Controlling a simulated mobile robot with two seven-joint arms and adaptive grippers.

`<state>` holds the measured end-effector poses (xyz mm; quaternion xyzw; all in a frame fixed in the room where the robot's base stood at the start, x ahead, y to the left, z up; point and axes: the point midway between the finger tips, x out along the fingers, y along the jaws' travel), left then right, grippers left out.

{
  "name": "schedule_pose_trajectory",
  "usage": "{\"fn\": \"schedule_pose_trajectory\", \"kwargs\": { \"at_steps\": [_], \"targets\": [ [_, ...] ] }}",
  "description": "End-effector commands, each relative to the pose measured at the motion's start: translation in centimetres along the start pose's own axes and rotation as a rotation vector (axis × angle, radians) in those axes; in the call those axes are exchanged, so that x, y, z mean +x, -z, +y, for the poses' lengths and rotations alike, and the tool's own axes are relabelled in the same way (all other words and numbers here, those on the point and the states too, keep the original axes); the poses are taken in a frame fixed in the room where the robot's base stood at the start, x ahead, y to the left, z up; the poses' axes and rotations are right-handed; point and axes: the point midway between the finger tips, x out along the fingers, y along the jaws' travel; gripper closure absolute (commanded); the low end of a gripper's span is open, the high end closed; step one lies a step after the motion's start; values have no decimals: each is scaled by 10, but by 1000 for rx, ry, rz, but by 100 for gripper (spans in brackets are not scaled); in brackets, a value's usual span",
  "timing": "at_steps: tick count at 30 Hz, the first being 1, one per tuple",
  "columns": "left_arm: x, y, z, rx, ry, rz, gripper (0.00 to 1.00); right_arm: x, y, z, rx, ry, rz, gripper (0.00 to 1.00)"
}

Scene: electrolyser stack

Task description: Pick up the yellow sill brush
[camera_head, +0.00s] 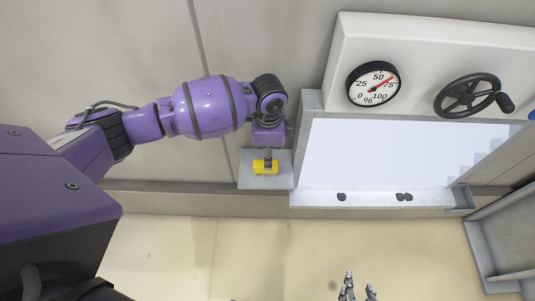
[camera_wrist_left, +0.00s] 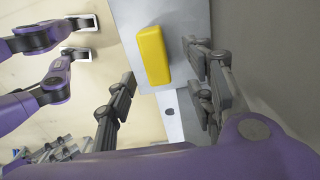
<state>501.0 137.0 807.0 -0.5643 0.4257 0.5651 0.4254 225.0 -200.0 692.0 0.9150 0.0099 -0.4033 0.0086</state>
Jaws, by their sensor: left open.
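The yellow sill brush (camera_head: 265,167) lies on a grey plate (camera_head: 248,180) at the left end of the sill, bristles toward the lower edge of the head view. In the left wrist view the brush (camera_wrist_left: 153,55) is a plain yellow block. My left gripper (camera_wrist_left: 160,75) is open, with one dark finger to each side of the brush's line. I see no finger closed on the brush. In the head view the left gripper (camera_head: 268,152) is right at the brush, its fingers mostly hidden. My right gripper (camera_head: 358,284) is empty at the bottom edge, its fingertips apart.
Right of the plate is a pale window (camera_head: 400,155) with a grey frame. Dark bits (camera_head: 404,197) lie on its sill. Above are a round gauge (camera_head: 373,84) and a black handwheel (camera_head: 468,95). A grey frame (camera_head: 500,245) stands at the right. Floor below is open.

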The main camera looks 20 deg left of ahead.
Motion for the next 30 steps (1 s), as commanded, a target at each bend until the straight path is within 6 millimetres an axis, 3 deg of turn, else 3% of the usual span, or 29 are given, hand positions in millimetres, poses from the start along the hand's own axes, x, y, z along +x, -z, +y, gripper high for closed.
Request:
{"fn": "schedule_pose_trajectory", "kwargs": {
  "at_steps": [3,7,14,22,30],
  "targets": [
    [17,-1,2,0,-5,-2,52,-2,-16,2,-4,-2,-28,60],
    [32,-4,2,-2,-4,-1,52,-4,-22,4,-9,-4,-39,60],
    [63,-6,2,-1,-3,0,52,-2,-14,4,-12,-2,-22,60],
    [66,-6,1,0,-1,0,52,1,0,0,-2,0,3,60],
    [66,-6,1,0,-1,0,84,1,-6,-1,5,-2,-7,60]
  ]
}}
